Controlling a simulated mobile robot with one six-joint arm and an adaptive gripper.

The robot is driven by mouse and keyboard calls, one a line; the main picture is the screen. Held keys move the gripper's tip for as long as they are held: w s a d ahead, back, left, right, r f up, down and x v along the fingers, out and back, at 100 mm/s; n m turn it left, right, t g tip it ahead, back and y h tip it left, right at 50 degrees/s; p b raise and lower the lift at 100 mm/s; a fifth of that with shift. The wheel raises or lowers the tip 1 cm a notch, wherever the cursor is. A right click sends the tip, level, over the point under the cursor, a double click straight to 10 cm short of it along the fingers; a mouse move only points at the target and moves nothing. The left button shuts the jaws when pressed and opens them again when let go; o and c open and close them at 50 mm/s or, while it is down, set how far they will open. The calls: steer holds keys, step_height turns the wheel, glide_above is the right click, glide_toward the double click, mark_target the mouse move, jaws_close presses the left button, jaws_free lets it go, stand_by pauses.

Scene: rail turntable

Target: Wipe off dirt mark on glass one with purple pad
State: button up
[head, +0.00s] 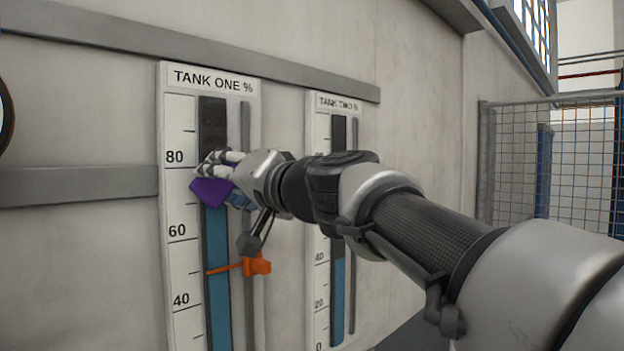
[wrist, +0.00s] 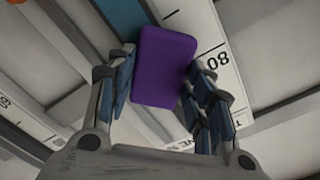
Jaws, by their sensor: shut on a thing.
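My gripper (head: 222,168) is shut on the purple pad (head: 211,191) and holds it at the tank one gauge glass (head: 214,125), a little below the 80 mark. The pad also shows in the wrist view (wrist: 164,66), between the fingers of my gripper (wrist: 160,85). I cannot tell whether the pad touches the glass. The glass is dark above and blue below. No dirt mark shows; the pad and gripper cover part of the glass.
An orange pointer (head: 257,264) sticks out from the tank one gauge below my gripper. The tank two gauge (head: 338,135) stands to the right, partly behind my arm. Grey rails (head: 80,186) run along the wall. A mesh fence (head: 515,160) stands at the right.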

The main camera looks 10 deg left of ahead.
steer(key=shift+w+a, duration=0.1)
steer(key=shift+a, duration=0.05)
steer(key=shift+r+p, duration=3.5)
steer(key=shift+r, duration=1.35)
steer(key=shift+r+p, duration=0.5)
steer(key=shift+r, duration=1.05)
step_height(320, 180, down, 13)
steer(key=b, duration=1.4)
steer(key=shift+r+p, duration=5.75)
steer(key=shift+r, duration=0.85)
steer(key=shift+f, duration=0.1)
